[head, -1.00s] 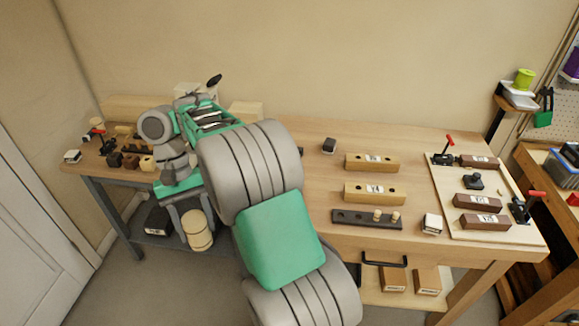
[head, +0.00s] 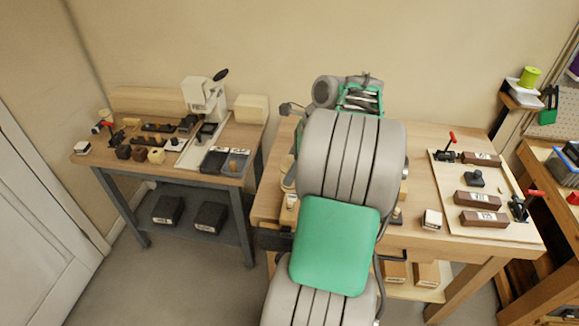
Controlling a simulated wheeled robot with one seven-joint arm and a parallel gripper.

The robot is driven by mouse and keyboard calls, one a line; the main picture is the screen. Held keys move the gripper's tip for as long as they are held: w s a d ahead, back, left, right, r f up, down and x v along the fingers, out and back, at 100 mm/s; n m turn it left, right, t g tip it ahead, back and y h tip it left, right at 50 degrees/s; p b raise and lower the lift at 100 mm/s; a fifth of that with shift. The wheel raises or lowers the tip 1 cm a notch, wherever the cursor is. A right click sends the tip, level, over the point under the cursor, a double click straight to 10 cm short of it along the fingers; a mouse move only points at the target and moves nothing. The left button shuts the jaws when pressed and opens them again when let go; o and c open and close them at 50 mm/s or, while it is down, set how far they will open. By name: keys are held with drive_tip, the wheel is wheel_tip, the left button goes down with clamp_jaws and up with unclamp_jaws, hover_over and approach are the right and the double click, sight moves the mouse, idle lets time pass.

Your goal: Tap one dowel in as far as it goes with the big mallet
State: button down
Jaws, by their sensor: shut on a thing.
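My gripper is mostly hidden behind my own arm, above the left end of the main bench. It is shut on the big mallet. Part of the pale round mallet head (head: 288,180) shows at the left edge of my arm, over the bench's left end. The rest of the mallet is covered. One pale dowel (head: 397,212) shows just right of my arm, standing at the end of the dark block. The rest of that block, and any other dowel in it, is hidden. The mallet head is apart from this dowel, to its left.
My arm covers the main bench's middle. A small white-labelled box (head: 432,219) stands right of the dowel. A pale board (head: 515,232) with red-handled clamps and brown blocks lies farther right. A side table (head: 235,180) with a white press (head: 203,97) stands left, across a gap.

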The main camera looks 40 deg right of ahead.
drive_tip(key=shift+f+b, duration=2.4)
drive_tip(key=shift+b, duration=0.65)
drive_tip(key=shift+r, duration=0.15)
drive_tip(key=shift+a+r+p, duration=0.1)
drive_tip(key=shift+r+p, duration=0.05)
drive_tip(key=shift+p, duration=0.5)
drive_tip(key=shift+f, duration=0.2)
wheel_tip(320, 180, down, 3)
drive_tip(key=shift+f+b, duration=0.1)
drive_tip(key=shift+b, duration=0.75)
drive_tip(key=shift+r, duration=0.2)
